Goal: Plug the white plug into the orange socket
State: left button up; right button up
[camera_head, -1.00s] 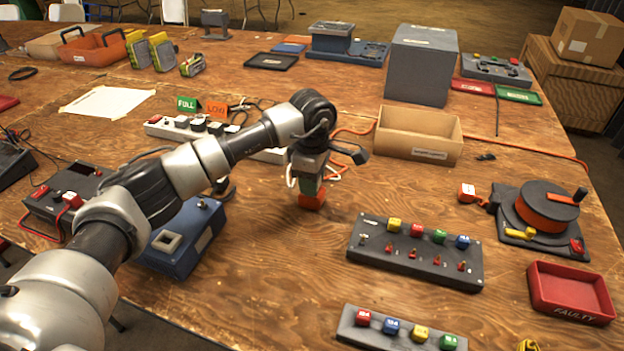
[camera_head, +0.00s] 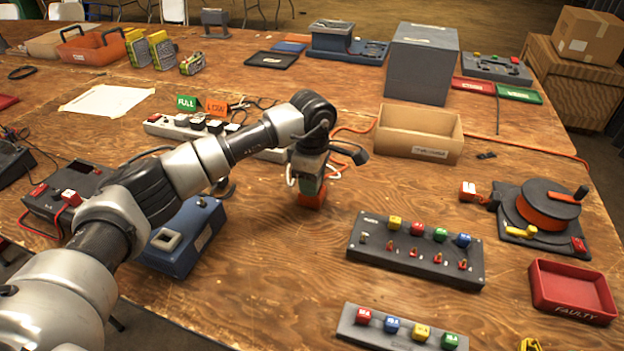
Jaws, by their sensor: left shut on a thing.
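My left gripper (camera_head: 310,182) points down over the middle of the table. It is shut on a small block with a green upper part and an orange lower part (camera_head: 312,198). The block is at or just above the wood; I cannot tell which. Pale cord-like loops show on both sides of the gripper. I cannot clearly make out the white plug; the gripper may hide it. A small orange connector with a pale face (camera_head: 468,191) lies beside the cable reel (camera_head: 546,206), well to the right of the gripper. My right gripper is not in view.
A dark switch panel (camera_head: 370,262) lies in front right of the gripper. A blue box (camera_head: 185,250) stands left, partly behind my arm. An open cardboard tray (camera_head: 400,145) and power strip (camera_head: 165,130) lie farther back. A red tray (camera_head: 540,285) is right. Bare wood surrounds the gripper.

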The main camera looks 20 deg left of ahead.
pick_arm(q)
jog(key=shift+f, duration=0.2)
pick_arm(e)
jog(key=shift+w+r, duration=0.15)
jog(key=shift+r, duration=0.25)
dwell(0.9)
pick_arm(q)
jog(key=o, duration=1.3)
jog(key=shift+r, duration=0.15)
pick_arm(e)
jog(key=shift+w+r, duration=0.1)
pick_arm(q)
jog(key=shift+r+p, duration=0.6)
jog(key=shift+r, duration=0.4)
jog(key=shift+r+p, duration=0.55)
jog(key=shift+r, duration=0.35)
jog(key=shift+r+p, duration=0.55)
jog(key=shift+r, duration=0.3)
jog(key=shift+r+p, duration=0.55)
jog(key=shift+r, duration=0.35)
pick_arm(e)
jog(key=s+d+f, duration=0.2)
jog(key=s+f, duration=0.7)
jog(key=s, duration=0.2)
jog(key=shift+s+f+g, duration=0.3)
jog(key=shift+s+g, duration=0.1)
